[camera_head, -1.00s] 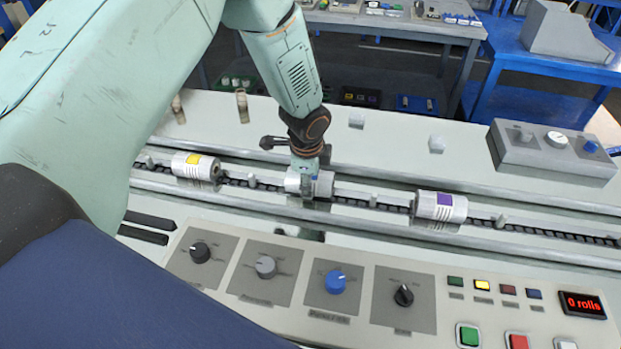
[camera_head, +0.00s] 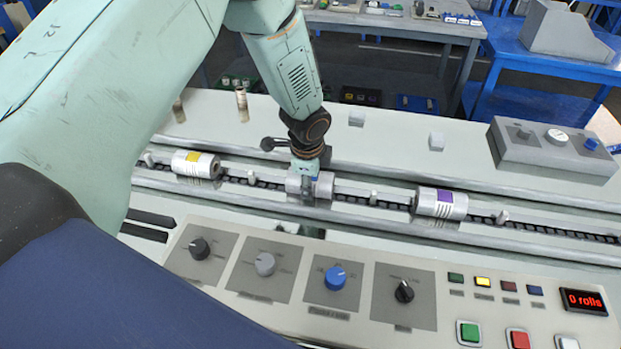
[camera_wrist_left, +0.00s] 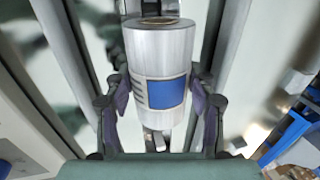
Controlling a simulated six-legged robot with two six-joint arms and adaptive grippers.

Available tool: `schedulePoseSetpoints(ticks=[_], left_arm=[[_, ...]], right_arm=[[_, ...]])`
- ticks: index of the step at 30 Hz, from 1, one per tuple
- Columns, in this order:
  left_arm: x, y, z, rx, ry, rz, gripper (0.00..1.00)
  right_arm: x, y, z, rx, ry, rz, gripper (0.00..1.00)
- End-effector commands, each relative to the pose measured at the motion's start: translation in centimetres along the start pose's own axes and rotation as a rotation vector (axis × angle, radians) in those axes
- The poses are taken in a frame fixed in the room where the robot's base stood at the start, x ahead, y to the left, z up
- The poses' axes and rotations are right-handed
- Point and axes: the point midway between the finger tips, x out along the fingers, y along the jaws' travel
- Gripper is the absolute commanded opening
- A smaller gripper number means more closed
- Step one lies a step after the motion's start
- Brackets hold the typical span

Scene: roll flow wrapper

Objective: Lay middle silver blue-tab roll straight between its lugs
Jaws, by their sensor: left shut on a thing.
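The middle silver roll (camera_head: 322,185) lies along the chain channel in the head view, partly hidden under my left gripper (camera_head: 308,183). In the left wrist view the silver roll (camera_wrist_left: 160,55) shows its blue tab (camera_wrist_left: 167,92), with the two fingers of my left gripper (camera_wrist_left: 160,115) on either side of it. The left gripper is shut on this roll. The roll looks roughly in line with the channel. White lugs show along the chain, one (camera_head: 373,197) to the right of the roll. Whether the roll touches the chain is hidden. My right gripper is not in view.
A yellow-tab roll (camera_head: 195,164) lies in the channel to the left and a purple-tab roll (camera_head: 440,203) to the right. A panel with knobs (camera_head: 335,279) and buttons is in front. A grey gauge box (camera_head: 556,150) stands behind at the right.

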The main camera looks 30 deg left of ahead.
Motion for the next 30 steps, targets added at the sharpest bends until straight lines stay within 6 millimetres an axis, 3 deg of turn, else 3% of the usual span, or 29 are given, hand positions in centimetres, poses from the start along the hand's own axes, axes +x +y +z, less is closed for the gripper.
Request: schedulePoseSetpoints(ticks=[9, 20, 23, 30], left_arm=[[0.0, 0.0, 0.0, 0.000, 0.000, 0.000, 0.81], [-0.1, 0.0, 0.0, 0.000, 0.000, 0.001, 0.82], [-1.0, 0.0, 0.0, 0.001, 0.000, -0.001, 0.82], [-5.5, -0.1, 0.0, -0.001, 0.001, -0.003, 0.82]], right_arm=[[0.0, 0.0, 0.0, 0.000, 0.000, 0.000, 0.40], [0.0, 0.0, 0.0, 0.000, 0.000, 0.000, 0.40], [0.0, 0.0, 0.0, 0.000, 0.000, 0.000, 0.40], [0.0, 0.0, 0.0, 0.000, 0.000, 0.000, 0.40]])
